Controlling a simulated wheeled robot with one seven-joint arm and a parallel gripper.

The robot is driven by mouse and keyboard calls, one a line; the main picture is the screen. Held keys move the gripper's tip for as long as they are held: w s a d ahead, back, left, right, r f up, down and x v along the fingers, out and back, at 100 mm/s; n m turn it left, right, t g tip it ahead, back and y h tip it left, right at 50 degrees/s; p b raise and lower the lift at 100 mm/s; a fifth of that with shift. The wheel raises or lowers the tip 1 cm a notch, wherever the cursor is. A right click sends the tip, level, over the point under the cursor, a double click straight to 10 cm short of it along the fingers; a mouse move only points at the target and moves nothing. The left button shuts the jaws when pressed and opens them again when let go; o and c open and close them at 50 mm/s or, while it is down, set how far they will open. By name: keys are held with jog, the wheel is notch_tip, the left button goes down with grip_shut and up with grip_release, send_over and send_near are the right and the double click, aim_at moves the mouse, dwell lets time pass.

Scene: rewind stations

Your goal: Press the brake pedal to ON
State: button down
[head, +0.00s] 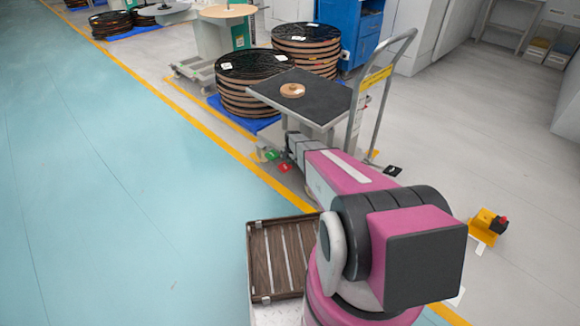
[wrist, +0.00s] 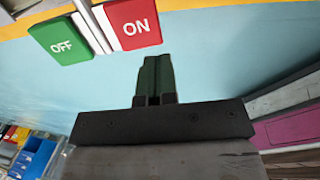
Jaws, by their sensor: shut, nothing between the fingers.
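The brake pedal marked ON is a red plate (wrist: 134,23) at the top of the wrist view. The green OFF pedal (wrist: 62,40) is beside it on the left. In the head view the red pedal (head: 285,168) and green pedal (head: 272,155) sit low by the near side of the cart (head: 322,98). My gripper (wrist: 157,58) has its two dark fingers together, with nothing between them. In the wrist picture its tips are just below and right of the red pedal, with a visible gap. I cannot tell the depth between them.
A small copper-coloured roll (head: 292,90) lies on the cart's dark top. Stacks of reels (head: 252,98) stand on blue bases behind it. A yellow floor line (head: 165,98) runs past the cart. The blue-green floor on the left is open. A yellow device (head: 487,226) lies at the right.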

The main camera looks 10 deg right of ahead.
notch_tip(320, 180, up, 7)
jog(key=s+d, duration=0.1)
jog(key=shift+s, duration=0.15)
dwell(0.4)
jog(key=s+r+m, duration=0.8)
jog(key=s, duration=0.3)
jog(key=s+r+m+g, duration=0.1)
jog(key=s+r+m, duration=0.6)
jog(key=s, duration=0.4)
jog(key=s+r+m+h, duration=0.1)
jog(key=s+r+m, duration=0.7)
jog(key=s+m, duration=0.2)
jog(key=shift+s+a+r, duration=0.2)
jog(key=shift+s+r, duration=0.15)
jog(key=shift+s, duration=0.5)
